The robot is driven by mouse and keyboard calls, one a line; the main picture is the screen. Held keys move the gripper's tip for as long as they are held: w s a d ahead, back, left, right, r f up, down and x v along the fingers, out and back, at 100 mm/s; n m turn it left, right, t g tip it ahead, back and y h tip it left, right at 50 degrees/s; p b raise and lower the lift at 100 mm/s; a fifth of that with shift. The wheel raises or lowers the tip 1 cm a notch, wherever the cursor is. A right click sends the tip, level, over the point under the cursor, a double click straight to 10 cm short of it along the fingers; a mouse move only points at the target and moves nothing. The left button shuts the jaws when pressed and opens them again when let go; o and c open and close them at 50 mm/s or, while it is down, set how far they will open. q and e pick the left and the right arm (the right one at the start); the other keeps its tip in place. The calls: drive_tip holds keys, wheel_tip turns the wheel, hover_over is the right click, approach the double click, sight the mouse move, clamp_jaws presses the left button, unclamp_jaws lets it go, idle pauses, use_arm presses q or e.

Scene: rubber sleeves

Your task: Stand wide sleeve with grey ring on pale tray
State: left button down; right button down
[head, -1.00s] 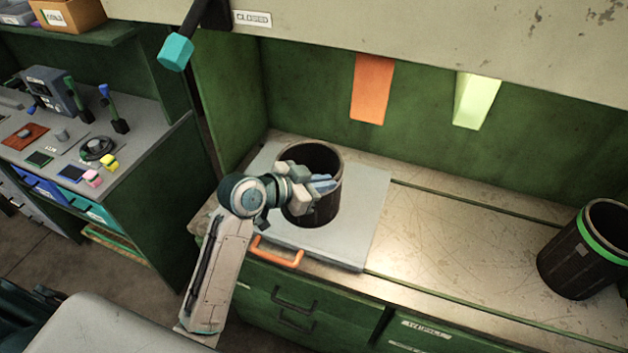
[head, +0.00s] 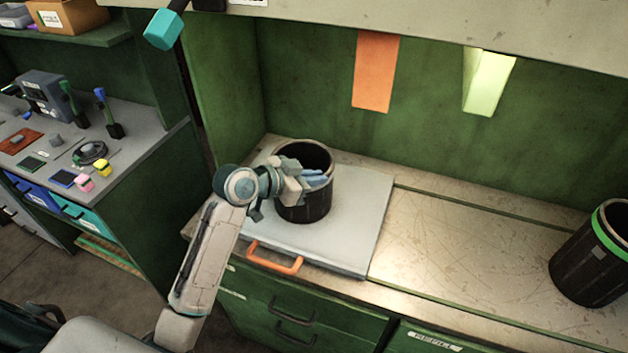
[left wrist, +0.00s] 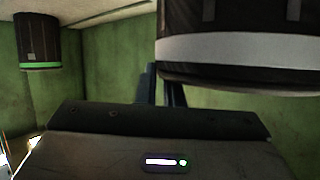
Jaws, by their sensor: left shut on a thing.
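The wide dark sleeve with the grey ring (head: 304,207) is upright over the pale tray (head: 352,235), towards its back left. It looks as if it stands on the tray, but its base contact is not clear. My left gripper (head: 316,180) is shut on the sleeve, its bluish fingers at the sleeve's upper wall. In the left wrist view, which looks upside down, the sleeve (left wrist: 240,75) fills the upper right with its broad grey ring, and its base is cut off. The tray has an orange handle (head: 274,258) at its front. My right gripper is not in view.
A dark sleeve with a green ring (head: 590,262) stands at the far right of the worktop; it also shows in the left wrist view (left wrist: 34,45). The worktop (head: 470,240) between is clear. Orange (head: 375,72) and pale green (head: 488,82) strips hang behind.

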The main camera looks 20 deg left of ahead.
use_arm(q)
drive_tip(key=c, duration=1.9)
unclamp_jaws()
drive_tip(key=o, duration=0.3)
drive_tip(key=shift+o, duration=0.2)
